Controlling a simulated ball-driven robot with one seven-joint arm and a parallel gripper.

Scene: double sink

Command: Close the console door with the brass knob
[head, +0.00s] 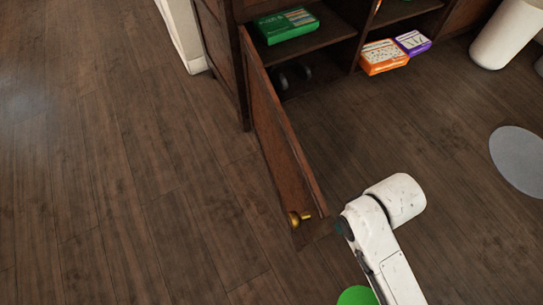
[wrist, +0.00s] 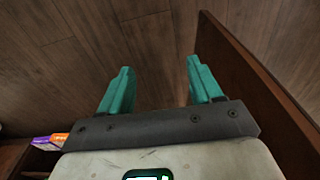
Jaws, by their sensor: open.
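The brown wooden console door (head: 278,140) stands wide open, swung out from the console toward me. The brass knob (head: 297,218) is near the door's free end in the head view. My gripper (head: 335,228) is at that free end, just right of the knob; its fingers are mostly hidden there. In the wrist view my gripper (wrist: 159,66) has two teal fingers spread apart with only floor between them. The door (wrist: 265,90) rises close beside the right finger; contact cannot be told. The knob does not show in the wrist view.
The open console (head: 305,48) holds a green package (head: 287,26), an orange package (head: 383,57) and a purple package (head: 413,42). A white cylindrical object (head: 502,38) and a grey round mat (head: 520,158) are at the right. The wooden floor left of the door is clear.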

